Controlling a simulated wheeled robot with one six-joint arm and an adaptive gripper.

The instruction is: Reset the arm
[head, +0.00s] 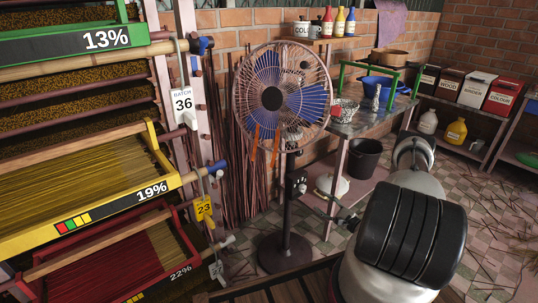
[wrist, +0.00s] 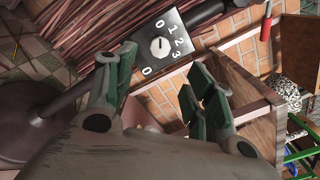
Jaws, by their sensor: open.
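My gripper (wrist: 162,92) is open in the wrist view, its two green-padded fingers spread apart with nothing held between them. Just beyond the fingertips is the fan's control box (wrist: 176,53), a dark plate with a white round knob (wrist: 159,46) and the digits 0 to 3. The gripper does not visibly grip the knob; the exact gap is hard to tell. In the head view the standing fan (head: 280,93) has its control box (head: 297,183) on the pole.
A rack of incense trays (head: 85,195) stands at the left. A metal table (head: 365,120) with bowls and a green frame stands behind my arm, with a black bucket (head: 364,157) below. Boxes (head: 464,88) line a shelf at the right.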

